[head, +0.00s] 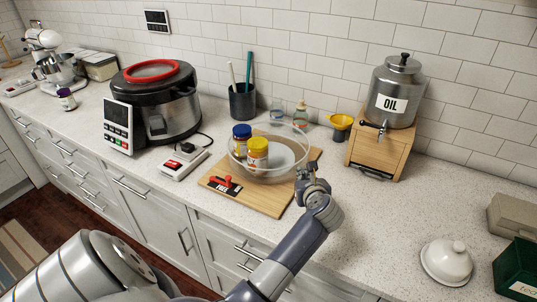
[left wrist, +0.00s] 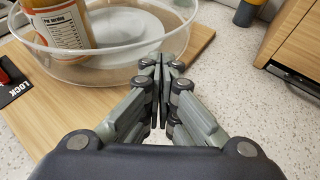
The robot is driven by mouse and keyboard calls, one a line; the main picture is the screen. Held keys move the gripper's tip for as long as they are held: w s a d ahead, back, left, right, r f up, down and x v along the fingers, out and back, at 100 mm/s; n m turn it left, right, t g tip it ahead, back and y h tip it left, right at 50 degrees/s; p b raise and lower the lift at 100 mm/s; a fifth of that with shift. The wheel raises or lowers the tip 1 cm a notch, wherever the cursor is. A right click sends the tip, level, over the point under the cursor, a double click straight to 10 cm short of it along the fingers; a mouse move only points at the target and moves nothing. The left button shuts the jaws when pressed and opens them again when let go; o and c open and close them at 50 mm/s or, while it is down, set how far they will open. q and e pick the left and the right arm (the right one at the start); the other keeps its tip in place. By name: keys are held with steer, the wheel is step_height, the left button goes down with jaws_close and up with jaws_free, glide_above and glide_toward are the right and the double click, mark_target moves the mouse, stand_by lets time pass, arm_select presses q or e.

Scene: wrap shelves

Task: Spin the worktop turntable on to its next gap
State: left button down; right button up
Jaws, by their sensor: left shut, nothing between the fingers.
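The turntable (head: 270,172) is a round tray with a clear raised wall on a wooden board (head: 270,203); its wall also shows in the left wrist view (left wrist: 108,72). A blue-lidded jar (head: 241,134) and a yellow-lidded jar (head: 257,158) stand on its left side; its right side is bare. A red lever (head: 222,181) sits on a black plate at the board's front left; part of the plate shows "LOCK" in the left wrist view. My left gripper (head: 309,168) is shut and empty at the turntable's right rim; I cannot tell whether it touches. My right gripper is out of view.
The oil dispenser (head: 396,95) on its wooden stand (head: 378,150) is at the right back, with a yellow funnel (head: 340,126) beside it. A multicooker (head: 160,105) and a scale (head: 184,163) stand left. The counter right of the board is clear up to a white domed dish (head: 446,262).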

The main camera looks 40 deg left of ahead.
mark_target(284, 175)
arm_select(q)
steer(key=shift+w+a, duration=0.15)
steer(key=shift+a, duration=0.65)
stand_by(0.4)
steer(key=shift+s+a+p, duration=0.25)
steer(key=shift+s+p, duration=0.4)
steer(key=shift+s, duration=0.5)
steer(key=shift+s+a+p, duration=0.25)
steer(key=shift+s+a, duration=0.05)
steer(key=shift+s, duration=0.25)
steer(key=shift+s+a+p, duration=0.25)
steer(key=shift+s, duration=0.25)
